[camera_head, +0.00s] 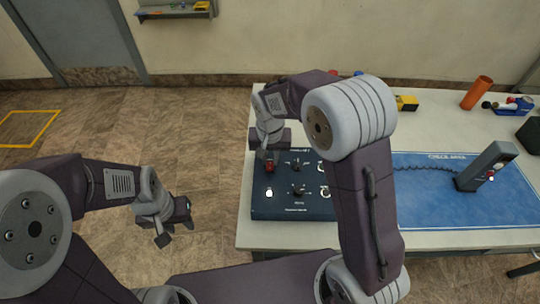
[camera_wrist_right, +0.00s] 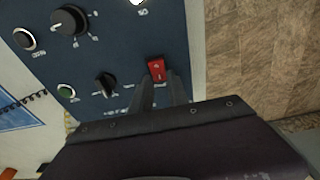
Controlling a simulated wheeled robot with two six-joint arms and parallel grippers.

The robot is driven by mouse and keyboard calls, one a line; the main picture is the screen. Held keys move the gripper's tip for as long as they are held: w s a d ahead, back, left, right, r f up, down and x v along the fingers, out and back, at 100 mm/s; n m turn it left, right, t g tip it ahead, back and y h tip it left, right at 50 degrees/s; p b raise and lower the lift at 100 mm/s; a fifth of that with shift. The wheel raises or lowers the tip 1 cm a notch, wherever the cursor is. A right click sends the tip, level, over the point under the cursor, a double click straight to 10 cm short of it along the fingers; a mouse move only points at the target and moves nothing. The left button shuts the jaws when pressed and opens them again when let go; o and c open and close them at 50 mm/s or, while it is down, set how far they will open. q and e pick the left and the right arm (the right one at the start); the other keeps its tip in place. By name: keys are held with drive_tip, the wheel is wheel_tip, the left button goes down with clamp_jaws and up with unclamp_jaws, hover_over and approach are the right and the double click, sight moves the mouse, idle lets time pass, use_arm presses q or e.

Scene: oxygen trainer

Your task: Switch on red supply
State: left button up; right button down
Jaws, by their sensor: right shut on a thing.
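A dark blue control panel (camera_head: 290,207) lies on the table, with knobs and buttons on it. Its red rocker switch (camera_wrist_right: 156,69) is near the panel edge; it also shows in the head view (camera_head: 270,168). My right gripper (camera_wrist_right: 161,84) is shut on the red switch, one finger on each side of it, from above. In the head view my right gripper (camera_head: 268,155) partly covers the switch. I cannot tell which way the rocker is tilted. My left gripper (camera_head: 177,222) is open and empty over the floor, left of the table.
A blue mat (camera_head: 440,215) with a grey upright device (camera_head: 484,168) lies to the right. An orange cylinder (camera_head: 477,93) stands at the back. My right arm hides part of the panel.

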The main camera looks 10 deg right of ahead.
sight(270, 166)
drive_tip(key=c, duration=1.3)
unclamp_jaws()
drive_tip(key=r, duration=0.3)
drive_tip(key=r+p, duration=0.1)
drive_tip(key=r, duration=0.2)
drive_tip(key=s+r, duration=0.1)
drive_tip(key=r, duration=0.2)
drive_tip(key=shift+s+a, duration=0.1)
drive_tip(key=shift+a, duration=0.05)
